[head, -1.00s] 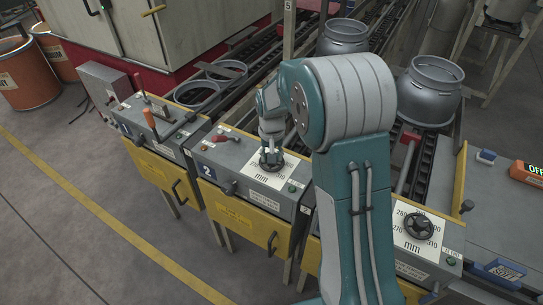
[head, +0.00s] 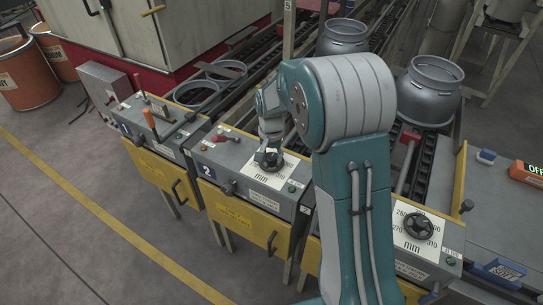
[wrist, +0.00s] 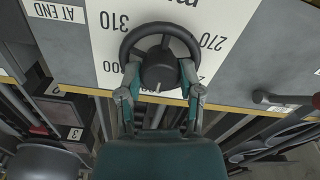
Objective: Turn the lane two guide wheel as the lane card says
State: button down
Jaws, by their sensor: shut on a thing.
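The lane two guide wheel (head: 272,163) is a black handwheel on a white mm dial plate, on the grey cabinet marked 2 (head: 207,171). In the wrist view the wheel (wrist: 160,29) shows a round hub with a short white mark on its near side. The dial (wrist: 112,45) shows 310 and 270; a figure ending in 00 is partly hidden by the wheel. My gripper (wrist: 159,72) has a finger on each side of the hub and is shut on the wheel. In the head view my forearm partly hides the gripper. I cannot make out the lane card's text.
A similar wheel (head: 418,226) sits on the cabinet to the right. A red-handled lever (head: 220,139) is left of the lane two dial. Metal cylinders (head: 430,90) stand on the conveyor behind. A lever with a round end (wrist: 268,97) lies right of the wheel in the wrist view.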

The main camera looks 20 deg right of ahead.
aim_at(270, 156)
jog(key=shift+f, duration=0.15)
jog(key=shift+c, duration=1.3)
grip_release()
jog(key=shift+a, duration=0.1)
notch_tip(270, 156, up, 12)
jog(key=shift+w, duration=0.1)
